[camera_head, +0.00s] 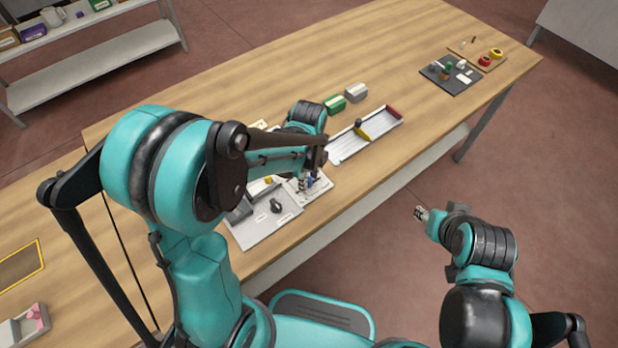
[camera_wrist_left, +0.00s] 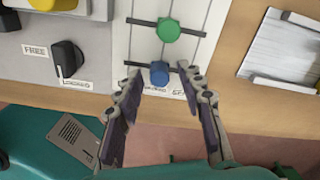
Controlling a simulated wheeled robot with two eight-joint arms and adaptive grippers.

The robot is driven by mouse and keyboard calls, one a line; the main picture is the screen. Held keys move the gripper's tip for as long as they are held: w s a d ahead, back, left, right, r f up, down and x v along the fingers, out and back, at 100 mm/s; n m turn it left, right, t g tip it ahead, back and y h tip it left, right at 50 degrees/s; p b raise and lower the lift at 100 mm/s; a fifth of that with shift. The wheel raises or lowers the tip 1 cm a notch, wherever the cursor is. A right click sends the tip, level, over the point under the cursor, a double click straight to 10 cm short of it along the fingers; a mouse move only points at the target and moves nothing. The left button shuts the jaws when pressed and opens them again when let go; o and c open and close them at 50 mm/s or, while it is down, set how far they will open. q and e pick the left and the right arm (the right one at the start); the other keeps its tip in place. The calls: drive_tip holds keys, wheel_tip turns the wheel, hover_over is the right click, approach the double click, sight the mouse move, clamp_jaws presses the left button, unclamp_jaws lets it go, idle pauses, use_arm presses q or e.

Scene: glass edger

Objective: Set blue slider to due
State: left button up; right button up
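The blue slider (camera_wrist_left: 159,74) has a round blue knob and sits at the near end of a white panel (camera_wrist_left: 142,45), on a dark crossbar. A green slider (camera_wrist_left: 168,30) is on the same panel, farther from me. Labels beside the blue knob are partly hidden by the fingers and not fully readable. My left gripper (camera_wrist_left: 160,86) is open, its fingertips on either side of the blue knob, with visible gaps. In the head view my left gripper (camera_head: 306,184) is over the panel, largely hidden by my arm. My right gripper (camera_head: 421,212) hangs beyond the table's front edge, its fingers too small to judge.
A grey plate with a black rotary knob (camera_wrist_left: 67,58) and a FREE label (camera_wrist_left: 35,49) is left of the panel. A long white tray (camera_head: 345,146) with a yellow-handled item lies to the right. Green (camera_head: 335,104) and grey (camera_head: 356,91) blocks stand behind it.

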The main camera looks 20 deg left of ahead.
sight(297, 194)
use_arm(q)
clamp_jaws()
drive_tip(key=shift+s+a, duration=0.7)
drive_tip(key=shift+s, duration=0.2)
drive_tip(key=shift+s+a, duration=0.7)
drive_tip(key=shift+s, duration=0.15)
drive_tip(key=shift+o, duration=0.2)
unclamp_jaws()
wheel_tip(297, 194, up, 12)
